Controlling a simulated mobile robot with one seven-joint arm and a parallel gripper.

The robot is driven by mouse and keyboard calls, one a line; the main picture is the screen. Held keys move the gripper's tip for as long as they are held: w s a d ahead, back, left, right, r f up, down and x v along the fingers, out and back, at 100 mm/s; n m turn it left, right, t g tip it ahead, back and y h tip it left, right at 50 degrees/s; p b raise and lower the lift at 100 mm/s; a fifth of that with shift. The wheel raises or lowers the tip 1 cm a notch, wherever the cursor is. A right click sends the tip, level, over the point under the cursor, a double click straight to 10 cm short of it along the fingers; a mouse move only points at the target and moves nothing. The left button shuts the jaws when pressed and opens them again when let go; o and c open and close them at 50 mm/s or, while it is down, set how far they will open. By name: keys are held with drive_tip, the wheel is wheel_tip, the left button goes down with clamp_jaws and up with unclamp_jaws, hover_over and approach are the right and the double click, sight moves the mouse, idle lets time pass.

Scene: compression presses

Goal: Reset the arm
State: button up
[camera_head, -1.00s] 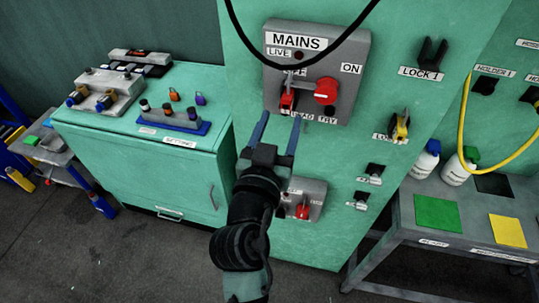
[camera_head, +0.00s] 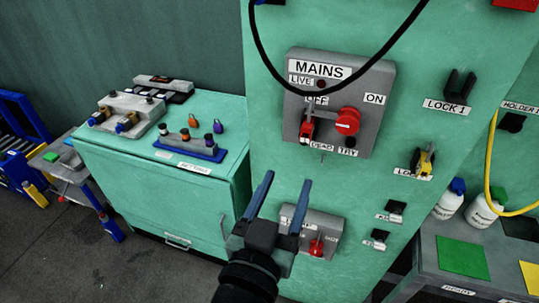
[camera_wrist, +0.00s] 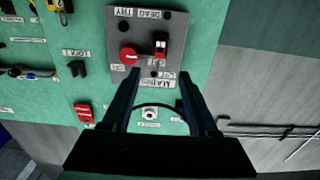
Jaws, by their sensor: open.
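My gripper (camera_head: 284,192) is open and empty, its two blue-grey fingers pointing up in front of the green cabinet, below the MAINS box. The fingers also frame the lower part of the wrist view (camera_wrist: 160,82), with nothing between them. The grey MAINS box (camera_head: 378,110) carries a red round knob (camera_head: 347,121) near its middle and a red padlock-like piece (camera_head: 307,128) at its lower left. In the wrist view the MAINS box (camera_wrist: 118,48) appears upside down. A smaller grey switch box (camera_head: 325,224) with a red knob sits just behind my gripper and is partly hidden by it.
A green bench (camera_head: 150,195) with a blue rack (camera_head: 190,150) stands at left. A grey table (camera_head: 425,262) with white bottles (camera_head: 450,199) stands at right. A yellow hose (camera_head: 488,170) hangs there.

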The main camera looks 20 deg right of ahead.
drive_tip(key=w+a+r+n+t+y, duration=0.1)
drive_tip(key=a+r+t+y, duration=0.15)
drive_tip(key=r, duration=0.75)
drive_tip(key=w+a+r+n+t+y, duration=0.1)
drive_tip(key=w+a+r+t, duration=0.2)
drive_tip(key=r, duration=0.6)
drive_tip(key=s+a+r+n+t+y, duration=0.2)
drive_tip(key=s+r+t+y, duration=0.1)
drive_tip(key=r, duration=0.6)
drive_tip(key=s+a+r+n+t+y, duration=0.2)
drive_tip(key=s+r, duration=0.4)
drive_tip(key=r, duration=0.3)
drive_tip(key=shift+a+n+t+y, duration=0.4)
drive_tip(key=shift+a+t+y, duration=0.35)
drive_tip(key=shift+a+t, duration=0.15)
